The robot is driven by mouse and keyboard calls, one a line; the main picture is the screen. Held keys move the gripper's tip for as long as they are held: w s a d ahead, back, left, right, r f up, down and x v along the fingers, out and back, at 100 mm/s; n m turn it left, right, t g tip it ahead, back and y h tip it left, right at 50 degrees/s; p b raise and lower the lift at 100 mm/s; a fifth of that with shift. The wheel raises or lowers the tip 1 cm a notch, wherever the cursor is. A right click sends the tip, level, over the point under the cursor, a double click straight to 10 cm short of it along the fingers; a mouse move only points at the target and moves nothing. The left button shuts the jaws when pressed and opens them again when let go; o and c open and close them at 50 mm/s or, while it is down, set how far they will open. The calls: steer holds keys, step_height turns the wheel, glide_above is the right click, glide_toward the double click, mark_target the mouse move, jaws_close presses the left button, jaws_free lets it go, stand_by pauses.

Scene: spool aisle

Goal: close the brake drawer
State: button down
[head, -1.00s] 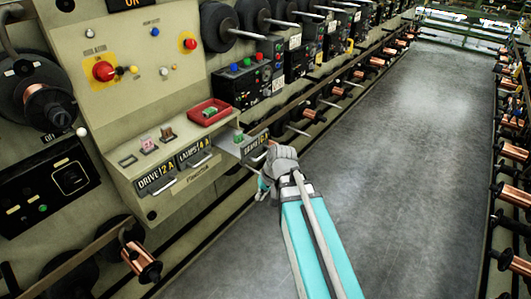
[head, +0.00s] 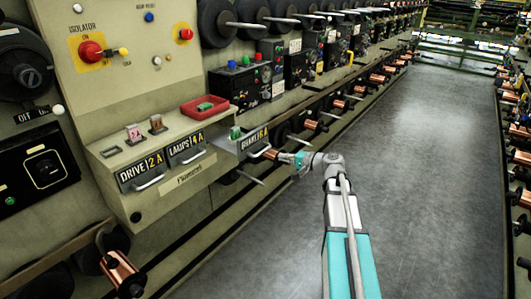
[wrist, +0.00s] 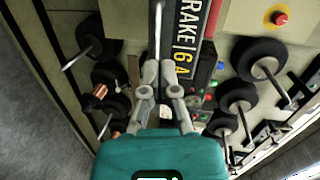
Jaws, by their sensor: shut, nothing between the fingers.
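The brake drawer (head: 254,141) stands out from the front of the beige cabinet, right of the drive drawer (head: 140,172) and the lamps drawer (head: 187,148). A green piece (head: 235,132) shows in its open top. Its front reads BRAKE 6 A and carries a pale bar handle (head: 262,152). My gripper (head: 276,155) is shut and empty, in front of the brake drawer and pointing at it. In the wrist view the shut fingertips (wrist: 160,68) are at the lower end of the handle (wrist: 158,28), beside the label (wrist: 187,35). I cannot tell whether they touch.
A red tray (head: 205,106) with a green piece sits on the cabinet ledge above. A row of copper spools (head: 312,125) and rods runs along the machine behind my gripper. The grey aisle floor (head: 400,190) at the right is clear.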

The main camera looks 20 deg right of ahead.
mark_target(262, 138)
steer(key=d+t, duration=0.1)
steer(key=w+d+m+t+b, duration=0.1)
steer(key=d, duration=0.1)
steer(key=d+m+b, duration=0.1)
steer(key=d, duration=0.1)
steer(key=shift+w+d+t, duration=0.25)
steer(key=shift+w+t, duration=0.1)
steer(key=shift+t, duration=0.05)
steer(key=shift+w+a, duration=0.1)
steer(key=shift+w, duration=0.05)
steer(key=x, duration=1.3)
steer(key=shift+w+a+f, duration=0.1)
steer(key=shift+w+a, duration=0.1)
steer(key=shift+w, duration=0.1)
steer(key=shift+w+d, duration=0.1)
